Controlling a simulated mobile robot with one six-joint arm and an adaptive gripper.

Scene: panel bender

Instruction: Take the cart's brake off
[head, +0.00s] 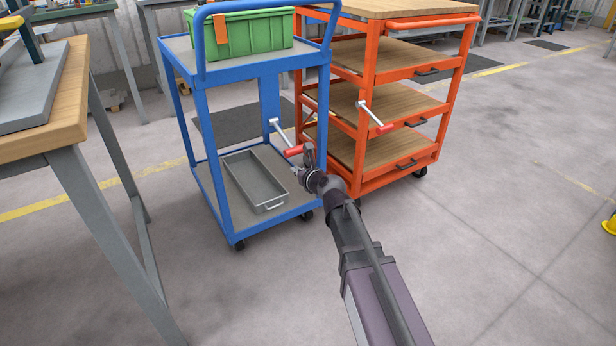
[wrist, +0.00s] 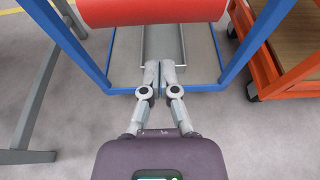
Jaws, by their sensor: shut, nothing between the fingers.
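The blue cart (head: 327,95) stands ahead of me with a lever on its near right side. The lever has a pale rod (head: 276,130) and a red grip (head: 293,151); the rod slopes down to the right. My gripper (head: 308,149) is right beside the grip's right end in the head view. In the wrist view the red grip (wrist: 150,12) lies across the top, beyond my gripper's closed fingertips (wrist: 160,68). A gap shows between them there; the fingers hold nothing. I cannot tell the exact distance.
An orange cart (head: 369,88) with its own red-tipped lever (head: 384,128) stands close on the right. The blue cart carries a green bin (head: 250,35) and a grey tray (head: 262,190). A workbench (head: 75,100) is at left.

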